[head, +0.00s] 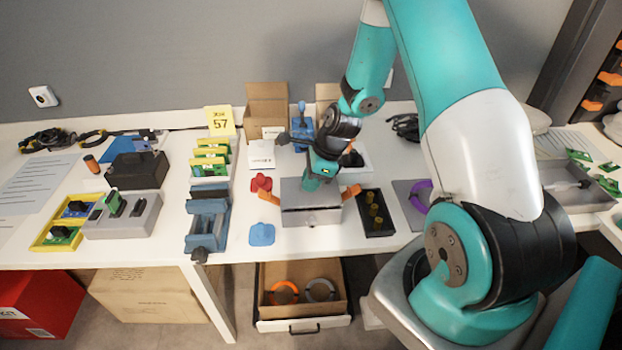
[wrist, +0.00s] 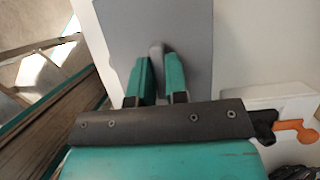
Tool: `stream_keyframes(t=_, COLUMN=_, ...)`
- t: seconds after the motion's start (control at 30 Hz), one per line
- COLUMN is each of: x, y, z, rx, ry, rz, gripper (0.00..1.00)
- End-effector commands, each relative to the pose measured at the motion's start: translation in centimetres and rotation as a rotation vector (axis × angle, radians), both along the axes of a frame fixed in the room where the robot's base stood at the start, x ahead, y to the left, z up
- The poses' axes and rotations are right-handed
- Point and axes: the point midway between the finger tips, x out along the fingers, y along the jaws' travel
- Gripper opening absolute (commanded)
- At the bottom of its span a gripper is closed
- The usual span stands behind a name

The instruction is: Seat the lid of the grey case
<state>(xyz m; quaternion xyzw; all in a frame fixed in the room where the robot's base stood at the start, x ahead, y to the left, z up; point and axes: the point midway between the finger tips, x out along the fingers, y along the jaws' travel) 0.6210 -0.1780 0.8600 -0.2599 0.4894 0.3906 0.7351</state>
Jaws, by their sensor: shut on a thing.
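The grey case (head: 298,218) stands near the front edge of the white table in the head view. Its flat grey lid (head: 294,192) lies over its top, and a thin seam line shows along the front; I cannot tell whether the lid is fully down. My gripper (head: 314,182) points down over the lid. In the wrist view the green fingers of my gripper (wrist: 159,75) are shut on the small grey knob of the lid (wrist: 191,25). The gripper hides part of the lid. Orange pieces (head: 268,196) stick out at both sides of the case.
A black tray of yellowish parts (head: 376,226) stands close to the right of the case. A red part (head: 261,183) and a blue part (head: 262,235) lie to its left, beside a blue vise-like fixture (head: 207,226). An open drawer box (head: 335,270) is below the table edge.

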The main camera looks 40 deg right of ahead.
Motion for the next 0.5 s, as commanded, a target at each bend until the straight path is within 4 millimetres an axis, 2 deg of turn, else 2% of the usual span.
stream_keyframes(t=0.37, x=0.02, y=0.01, z=-1.24, rx=-0.001, ry=-0.001, rz=0.001, gripper=0.00)
stream_keyframes(t=0.4, x=0.03, y=-0.01, z=-1.12, rx=-0.001, ry=-0.001, rz=0.001, gripper=0.21)
stream_keyframes(t=0.5, x=0.02, y=-0.01, z=-1.09, rx=-0.001, ry=-0.001, rz=0.001, gripper=0.44)
